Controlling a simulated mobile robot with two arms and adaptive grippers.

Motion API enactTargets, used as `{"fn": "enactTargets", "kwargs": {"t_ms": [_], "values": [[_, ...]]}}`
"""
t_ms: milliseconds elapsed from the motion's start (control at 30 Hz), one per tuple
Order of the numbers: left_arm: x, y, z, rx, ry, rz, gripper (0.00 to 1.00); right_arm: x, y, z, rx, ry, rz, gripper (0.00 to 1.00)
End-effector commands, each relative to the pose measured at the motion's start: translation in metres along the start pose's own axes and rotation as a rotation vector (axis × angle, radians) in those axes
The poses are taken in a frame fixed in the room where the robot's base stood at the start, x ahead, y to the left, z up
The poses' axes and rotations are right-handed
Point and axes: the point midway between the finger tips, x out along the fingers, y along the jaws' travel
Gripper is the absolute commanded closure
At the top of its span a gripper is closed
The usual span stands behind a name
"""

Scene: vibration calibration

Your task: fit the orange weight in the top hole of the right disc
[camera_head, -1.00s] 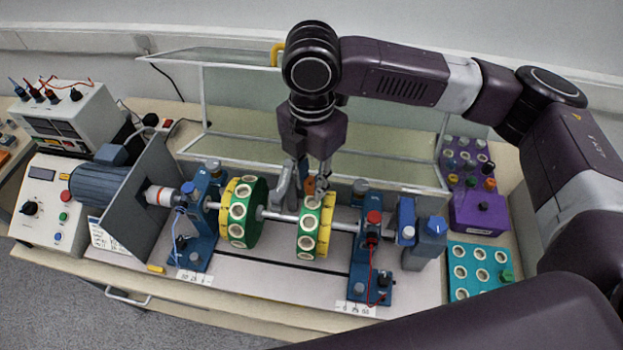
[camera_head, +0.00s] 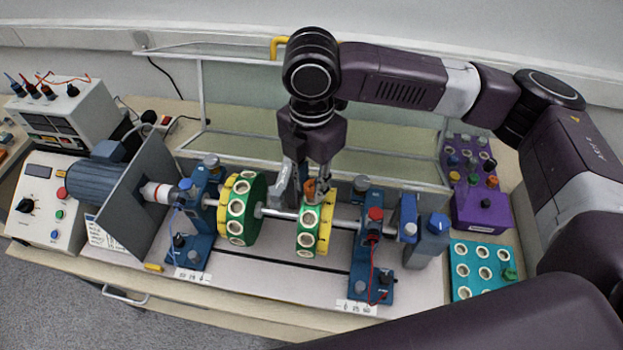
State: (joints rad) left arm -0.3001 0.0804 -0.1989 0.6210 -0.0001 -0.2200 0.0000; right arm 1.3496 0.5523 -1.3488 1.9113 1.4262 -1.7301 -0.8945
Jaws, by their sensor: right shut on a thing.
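The right disc (camera_head: 306,239), green with a yellow side and several pale-rimmed holes, sits on the horizontal shaft (camera_head: 345,225). My right gripper (camera_head: 308,190) points down just above this disc. It is shut on the orange weight (camera_head: 310,188), of which a small part shows between the fingers. The weight is right at the disc's top; the fingers hide whether it is in the top hole. The left disc (camera_head: 237,222), also green and yellow, is on the same shaft. My left gripper is not in view.
Blue bearing stands (camera_head: 371,250) flank the discs. A glass guard frame (camera_head: 390,158) stands behind. A purple rack (camera_head: 482,208) with coloured weights and a teal tray (camera_head: 468,292) are at the right. A motor (camera_head: 103,187) and grey plate (camera_head: 140,205) are at the left.

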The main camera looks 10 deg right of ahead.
Motion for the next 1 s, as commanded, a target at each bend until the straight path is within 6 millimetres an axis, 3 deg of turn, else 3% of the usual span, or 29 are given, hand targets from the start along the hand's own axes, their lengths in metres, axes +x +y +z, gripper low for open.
{"fn": "enactTargets", "kwargs": {"t_ms": [1000], "values": [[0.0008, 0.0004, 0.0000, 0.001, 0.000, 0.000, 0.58, 0.0094, 0.0001, 0.0000, 0.000, 0.000, 0.000, 0.93]]}}
